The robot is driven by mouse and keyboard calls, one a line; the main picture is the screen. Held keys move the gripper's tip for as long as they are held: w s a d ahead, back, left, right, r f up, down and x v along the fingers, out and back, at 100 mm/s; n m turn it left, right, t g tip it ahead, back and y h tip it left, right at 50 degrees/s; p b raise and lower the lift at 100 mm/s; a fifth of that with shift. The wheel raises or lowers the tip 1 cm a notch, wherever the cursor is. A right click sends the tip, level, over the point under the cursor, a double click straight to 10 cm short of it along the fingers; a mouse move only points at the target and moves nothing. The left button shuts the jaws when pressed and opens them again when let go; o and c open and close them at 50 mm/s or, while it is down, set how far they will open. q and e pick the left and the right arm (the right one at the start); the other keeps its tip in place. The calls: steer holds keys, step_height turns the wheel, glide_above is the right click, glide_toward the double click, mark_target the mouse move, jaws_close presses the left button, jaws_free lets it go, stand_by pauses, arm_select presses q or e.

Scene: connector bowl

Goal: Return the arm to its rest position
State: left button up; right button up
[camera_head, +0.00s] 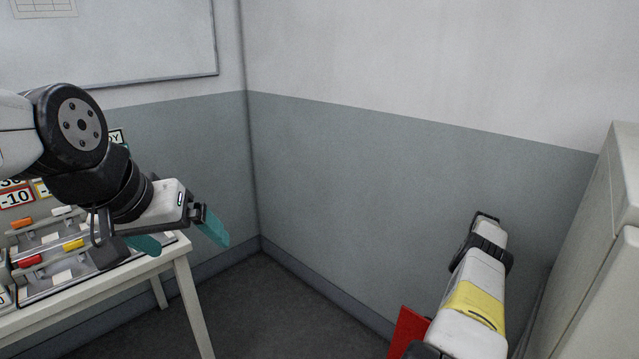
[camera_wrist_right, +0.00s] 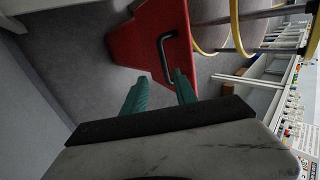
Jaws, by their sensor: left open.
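My left gripper (camera_head: 182,238) hangs from the left arm in the head view, beside the right end of the table. Its two teal fingers are spread apart with nothing between them. My right arm (camera_head: 475,295) shows at the lower right of the head view, in front of the grey wall, but its gripper is outside that view. In the right wrist view my right gripper (camera_wrist_right: 160,88) has its teal fingers apart and empty, above the floor. A red surface with a dark handle shows beyond the fingers; I cannot tell whether it is part of me.
A pale cabinet (camera_head: 600,250) stands at the right edge. The dark floor (camera_head: 290,310) between them is clear.

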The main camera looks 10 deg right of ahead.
steer(key=w+a+r+t+h, duration=0.1)
steer(key=w+a+r, duration=0.15)
steer(key=r, duration=0.35)
steer(key=w+a+r+h, duration=0.1)
steer(key=w+a+r, duration=0.1)
steer(key=w+r, duration=0.35)
steer(key=w+a+r+t+h, duration=0.1)
steer(key=w+a+r, duration=0.1)
steer(key=r, duration=0.6)
steer(key=s+a+r+m+t+h, duration=0.1)
steer(key=a+r, duration=0.5)
steer(key=r, duration=0.3)
steer(key=s+a+r+m+t+h, duration=0.1)
steer(key=s+a+r, duration=0.1)
steer(key=a+r, duration=0.5)
steer(key=s+a+r+m+t, duration=0.2)
steer(key=s+a+r+t, duration=0.2)
steer(key=s+a+r, duration=0.7)
steer(key=s+a+f+m+t, duration=0.1)
steer(key=s+a+f, duration=0.1)
steer(key=s, duration=0.6)
steer(key=s+a+f+m+t, duration=0.1)
steer(key=s+a, duration=0.3)
steer(key=s, duration=0.4)
steer(key=shift+a+f+m+t+y, duration=0.2)
steer(key=shift+f+m+t+y, duration=0.2)
steer(key=shift+m+t, duration=0.15)
